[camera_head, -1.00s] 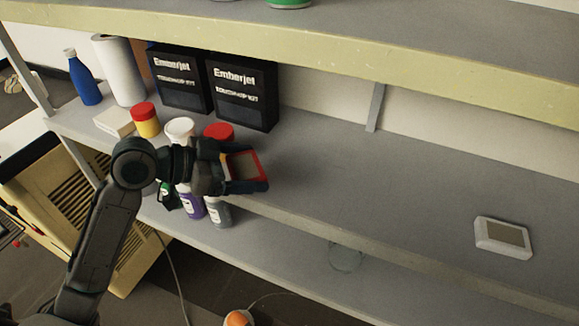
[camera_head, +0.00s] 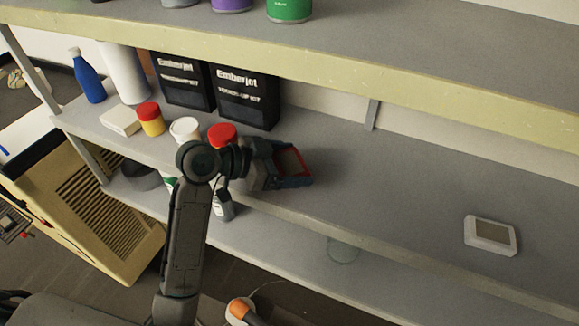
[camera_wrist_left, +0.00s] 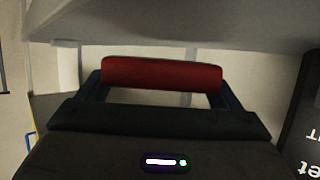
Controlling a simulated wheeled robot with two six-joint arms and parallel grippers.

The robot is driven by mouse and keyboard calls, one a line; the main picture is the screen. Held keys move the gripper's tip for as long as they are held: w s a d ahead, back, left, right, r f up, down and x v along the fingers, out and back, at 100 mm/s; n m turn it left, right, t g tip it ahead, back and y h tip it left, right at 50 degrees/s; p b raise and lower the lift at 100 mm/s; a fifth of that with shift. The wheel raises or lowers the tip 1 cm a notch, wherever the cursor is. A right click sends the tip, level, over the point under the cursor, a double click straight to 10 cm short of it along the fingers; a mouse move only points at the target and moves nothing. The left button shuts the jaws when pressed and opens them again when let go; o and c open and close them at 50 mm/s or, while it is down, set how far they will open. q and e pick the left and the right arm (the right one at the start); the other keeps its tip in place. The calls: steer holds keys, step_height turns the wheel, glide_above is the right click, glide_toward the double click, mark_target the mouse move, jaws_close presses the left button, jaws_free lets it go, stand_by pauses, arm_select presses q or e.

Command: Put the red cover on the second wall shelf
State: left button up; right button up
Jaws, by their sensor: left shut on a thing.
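The red cover (camera_head: 292,161) is a small red-rimmed piece with a greyish inner face. My left gripper (camera_head: 296,166) is shut on it and holds it over the front part of the middle wall shelf (camera_head: 400,190). Whether it touches the shelf surface cannot be told. In the left wrist view the red cover (camera_wrist_left: 162,74) lies across between the two fingers, its rounded red side showing. My right gripper is not in view.
Black Emberjet boxes (camera_head: 244,97), a red-lidded container (camera_head: 222,134), a white-lidded one (camera_head: 185,128) and a yellow jar (camera_head: 150,120) stand on the shelf's left. A white device (camera_head: 490,236) lies at the right. Shelf between is clear. Upper shelf (camera_head: 330,62) overhangs.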

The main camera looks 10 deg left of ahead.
mark_target(290, 173)
arm_select(q)
step_height(290, 173, down, 2)
steer(key=shift+p, duration=0.45)
steer(key=shift+s+f, duration=0.15)
steer(key=shift+f, duration=0.1)
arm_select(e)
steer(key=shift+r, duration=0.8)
arm_select(q)
steer(key=shift+f, duration=0.1)
steer(key=shift+f, duration=0.15)
steer(key=o, duration=1)
steer(key=shift+c, duration=0.2)
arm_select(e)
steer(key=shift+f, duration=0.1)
arm_select(q)
steer(key=shift+r, duration=0.2)
